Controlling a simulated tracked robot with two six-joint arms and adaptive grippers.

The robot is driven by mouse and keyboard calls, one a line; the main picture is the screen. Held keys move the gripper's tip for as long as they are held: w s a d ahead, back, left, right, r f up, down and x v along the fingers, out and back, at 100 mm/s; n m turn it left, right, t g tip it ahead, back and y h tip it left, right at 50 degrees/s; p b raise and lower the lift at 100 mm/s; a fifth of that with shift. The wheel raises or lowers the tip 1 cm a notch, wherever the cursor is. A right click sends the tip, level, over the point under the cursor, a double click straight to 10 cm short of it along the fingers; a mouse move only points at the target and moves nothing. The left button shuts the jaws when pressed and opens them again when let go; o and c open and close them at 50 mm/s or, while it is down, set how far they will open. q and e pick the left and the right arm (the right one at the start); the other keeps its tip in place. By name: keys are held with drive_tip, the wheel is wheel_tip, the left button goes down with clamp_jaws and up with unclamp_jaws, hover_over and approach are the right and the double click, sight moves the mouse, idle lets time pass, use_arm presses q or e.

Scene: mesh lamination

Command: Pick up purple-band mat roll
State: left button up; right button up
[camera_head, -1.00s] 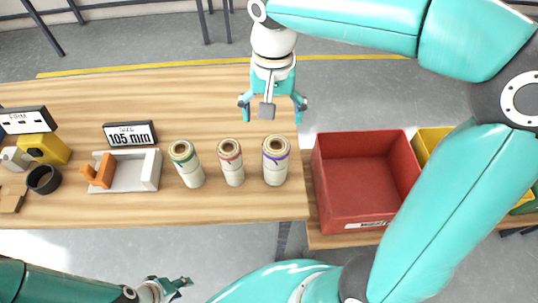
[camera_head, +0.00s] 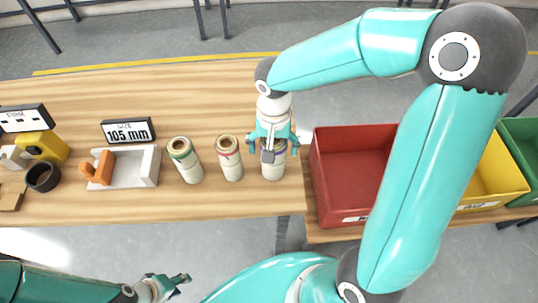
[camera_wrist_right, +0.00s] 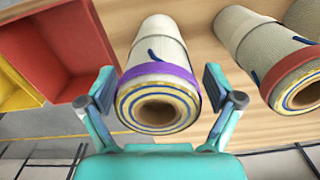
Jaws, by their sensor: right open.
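The purple-band mat roll (camera_head: 273,170) stands upright near the right end of the wooden table. In the right wrist view the purple-band mat roll (camera_wrist_right: 158,88) shows its rolled end and purple band between the fingers. My right gripper (camera_head: 269,145) is above and around its top, open, with a gap on each side of the roll; the fingers also show in the right wrist view (camera_wrist_right: 162,88). The gripper hides part of the roll's top in the head view. My left gripper (camera_head: 180,284) is at the bottom left, away from the rolls; its jaw opening is too unclear to judge.
A red-band roll (camera_head: 229,158) and a green-band roll (camera_head: 185,160) stand to the left. A red bin (camera_head: 335,205) is right of the table, with yellow (camera_head: 500,180) and green bins beyond. A grey holder with an orange part (camera_head: 145,168) stands by the 105 mm sign (camera_head: 128,131).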

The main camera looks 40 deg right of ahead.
drive_tip(key=shift+f, duration=0.65)
drive_tip(key=c, duration=1.2)
drive_tip(key=shift+r, duration=0.1)
